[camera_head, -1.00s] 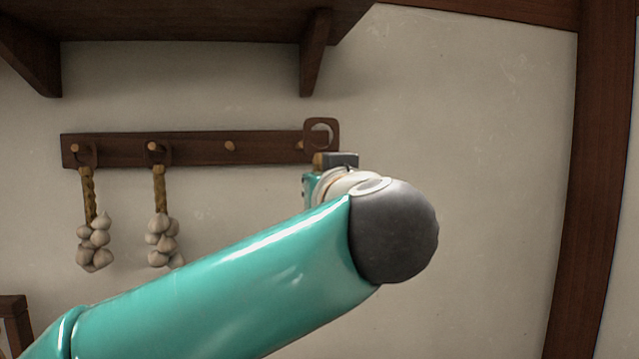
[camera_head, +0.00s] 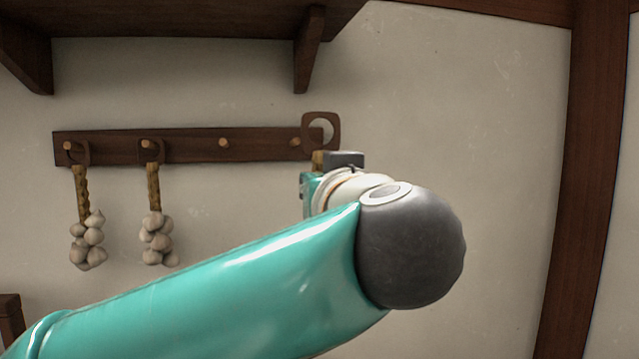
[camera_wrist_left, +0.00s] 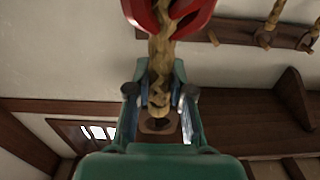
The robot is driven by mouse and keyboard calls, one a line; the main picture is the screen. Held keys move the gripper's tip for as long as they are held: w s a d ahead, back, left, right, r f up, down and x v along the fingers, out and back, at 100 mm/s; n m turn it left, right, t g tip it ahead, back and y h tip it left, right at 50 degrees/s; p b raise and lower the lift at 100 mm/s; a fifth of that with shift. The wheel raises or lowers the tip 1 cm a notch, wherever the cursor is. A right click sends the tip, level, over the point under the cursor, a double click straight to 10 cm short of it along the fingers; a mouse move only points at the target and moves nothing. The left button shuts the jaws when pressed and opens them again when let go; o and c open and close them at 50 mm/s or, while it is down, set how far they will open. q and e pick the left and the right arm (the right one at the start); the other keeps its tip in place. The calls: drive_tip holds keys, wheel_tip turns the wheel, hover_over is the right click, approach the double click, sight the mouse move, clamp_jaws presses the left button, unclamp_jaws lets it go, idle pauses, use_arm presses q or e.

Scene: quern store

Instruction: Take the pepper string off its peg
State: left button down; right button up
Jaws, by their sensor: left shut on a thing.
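The pepper string shows best in the left wrist view: red peppers (camera_wrist_left: 165,14), a tan braid (camera_wrist_left: 160,62) and a dark wooden loop (camera_wrist_left: 158,125) at its end. My left gripper (camera_wrist_left: 160,88) is shut on the braid, between the peppers and the loop. In the head view the loop (camera_head: 332,132) stands above my left gripper (camera_head: 335,161), right of and higher than the rightmost peg (camera_head: 296,142). The loop looks clear of that peg and in front of the rail's end. My forearm hides the peppers in the head view. My right gripper is not in view.
The dark peg rail (camera_head: 190,147) is on the pale wall. Two garlic strings (camera_head: 88,240) and (camera_head: 158,240) hang on its left pegs; another peg (camera_head: 224,143) is bare. A shelf (camera_head: 170,18) with brackets is above. A dark post (camera_head: 585,180) stands right; the wall between is clear.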

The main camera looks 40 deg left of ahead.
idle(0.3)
use_arm(q)
drive_tip(key=p+v, duration=0.1)
drive_tip(key=v, duration=0.5)
idle(0.4)
idle(0.4)
